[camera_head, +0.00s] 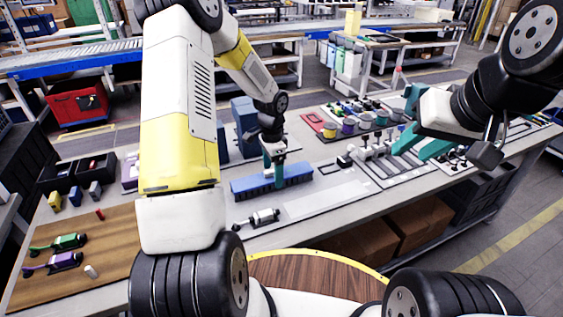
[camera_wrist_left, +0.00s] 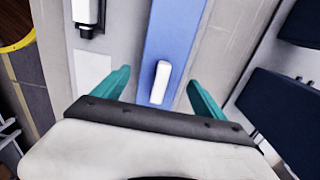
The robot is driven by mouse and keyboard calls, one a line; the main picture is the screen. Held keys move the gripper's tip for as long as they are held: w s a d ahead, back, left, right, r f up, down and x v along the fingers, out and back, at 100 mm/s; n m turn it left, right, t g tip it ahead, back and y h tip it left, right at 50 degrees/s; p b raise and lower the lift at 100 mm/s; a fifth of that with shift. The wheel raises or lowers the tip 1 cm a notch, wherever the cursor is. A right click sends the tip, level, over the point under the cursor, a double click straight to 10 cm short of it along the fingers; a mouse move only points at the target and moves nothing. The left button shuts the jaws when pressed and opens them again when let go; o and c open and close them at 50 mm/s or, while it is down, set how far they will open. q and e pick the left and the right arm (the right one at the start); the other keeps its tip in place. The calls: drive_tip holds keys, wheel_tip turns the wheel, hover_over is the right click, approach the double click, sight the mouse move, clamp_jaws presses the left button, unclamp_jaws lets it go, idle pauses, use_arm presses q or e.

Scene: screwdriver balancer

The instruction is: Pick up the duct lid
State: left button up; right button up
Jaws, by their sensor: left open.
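The duct lid, a long blue piece (camera_head: 300,174), lies on the table below my left gripper (camera_head: 274,174). It also shows as a blue strip in the left wrist view (camera_wrist_left: 176,35), with a white handle (camera_wrist_left: 160,82) on top. My left gripper, with teal fingers, is open in the left wrist view (camera_wrist_left: 160,88). One finger is on each side of the strip, with a gap to the handle. I cannot tell how high the fingertips are above the lid. My right gripper (camera_head: 425,125) is open and empty over the right side of the table.
A black and white tool (camera_head: 258,218) lies in front of the lid. Dark blue bins (camera_head: 245,115) stand behind it. Colored cups (camera_head: 366,121) and small parts are at the back right. A brown mat (camera_head: 110,265) with two toy-like screwdrivers is at the left.

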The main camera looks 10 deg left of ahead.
sight(272, 171)
use_arm(q)
clamp_jaws()
idle(0.4)
drive_tip(key=shift+r, duration=0.9)
drive_tip(key=shift+s+r, duration=0.2)
drive_tip(key=shift+r, duration=0.3)
drive_tip(key=shift+s+r, duration=0.15)
drive_tip(key=shift+r, duration=0.35)
drive_tip(key=s+d+r, duration=0.1)
drive_tip(key=s+d, duration=0.1)
drive_tip(key=s, duration=1.3)
drive_tip(key=shift+d+r, duration=0.15)
drive_tip(key=shift+d, duration=0.25)
